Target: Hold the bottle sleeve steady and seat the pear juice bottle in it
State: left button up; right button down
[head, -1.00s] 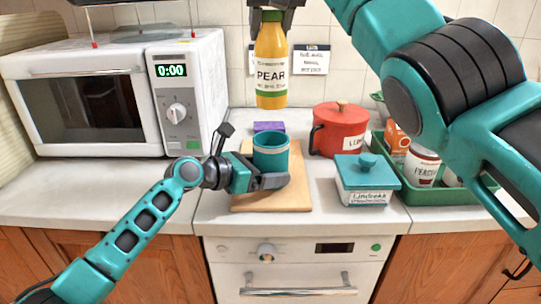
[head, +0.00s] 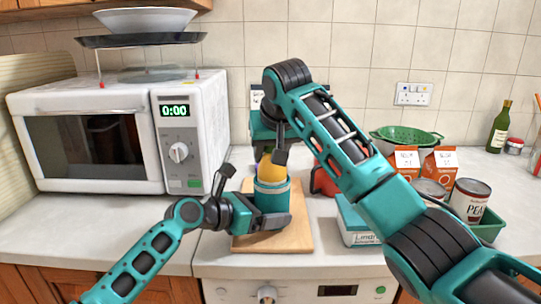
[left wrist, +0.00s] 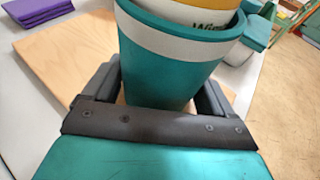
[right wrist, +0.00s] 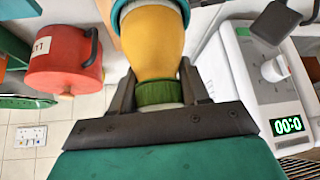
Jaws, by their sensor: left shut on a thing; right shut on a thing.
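The teal bottle sleeve (head: 271,197) with a pale band stands upright on the wooden board. My left gripper (head: 270,222) is shut around its lower part; the left wrist view shows the sleeve (left wrist: 170,65) between the fingers. The pear juice bottle (head: 266,169) has its lower part inside the sleeve, and its yellow shoulder shows above the rim. My right gripper (right wrist: 160,88) is shut on the bottle's neck by the green cap (right wrist: 158,93). The bottle's base is hidden in the sleeve, so I cannot tell whether it touches the bottom.
The white microwave (head: 120,135) stands left of the board (head: 297,240). The red pot (head: 323,180), partly hidden by my right arm, and the teal lidded box (head: 352,222) are to the right. Cartons (head: 440,165) and a can (head: 469,200) stand beyond my right arm.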

jog(key=shift+f, duration=0.45)
jog(key=shift+f, duration=0.15)
jog(key=c, duration=0.6)
grip_release()
jog(key=shift+o, duration=0.2)
jog(key=shift+r, duration=0.2)
jog(key=v, duration=1.2)
jog(key=shift+f, duration=0.15)
